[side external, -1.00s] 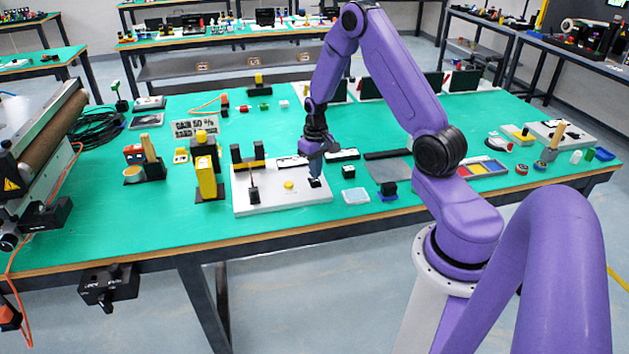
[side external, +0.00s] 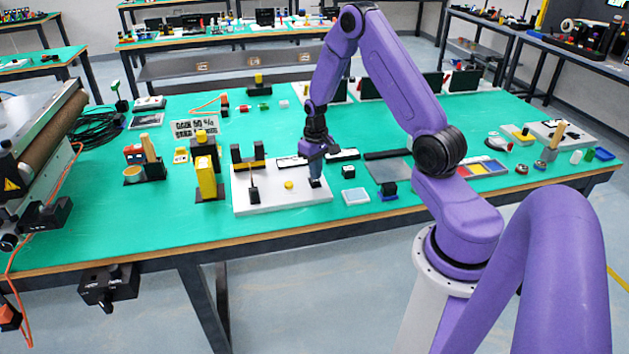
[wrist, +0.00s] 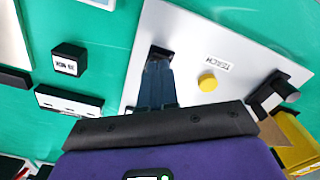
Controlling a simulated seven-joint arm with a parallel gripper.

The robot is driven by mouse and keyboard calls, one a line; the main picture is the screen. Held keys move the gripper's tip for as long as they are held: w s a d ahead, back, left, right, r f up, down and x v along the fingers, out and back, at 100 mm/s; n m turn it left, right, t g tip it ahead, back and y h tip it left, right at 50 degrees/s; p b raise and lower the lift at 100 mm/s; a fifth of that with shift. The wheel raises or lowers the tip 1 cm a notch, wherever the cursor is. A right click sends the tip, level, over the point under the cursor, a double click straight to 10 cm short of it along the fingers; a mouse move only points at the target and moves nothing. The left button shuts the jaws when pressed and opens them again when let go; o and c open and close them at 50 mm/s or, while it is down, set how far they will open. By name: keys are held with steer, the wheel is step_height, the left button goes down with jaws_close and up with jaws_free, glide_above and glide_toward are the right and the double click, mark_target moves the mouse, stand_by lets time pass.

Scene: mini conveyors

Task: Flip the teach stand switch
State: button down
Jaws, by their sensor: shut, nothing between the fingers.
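The teach stand is a white plate (side external: 268,200) on the green table, with a yellow round button (side external: 289,185). In the wrist view the plate (wrist: 225,35) carries a label reading TEACH beside the yellow button (wrist: 208,83). A small black switch (wrist: 161,52) sits at the plate's edge, mostly hidden by my fingers. My gripper (side external: 316,183) points down at the right part of the plate. Its fingertips (wrist: 158,66) are shut and empty, right at the switch; I cannot tell whether they touch it. The lever's position is hidden.
A small black cube (side external: 348,172) and a pale blue tray (side external: 355,196) lie right of the plate.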

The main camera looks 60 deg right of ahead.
steer(key=shift+f, duration=0.7)
stand_by(0.4)
steer(key=shift+r, duration=3.55)
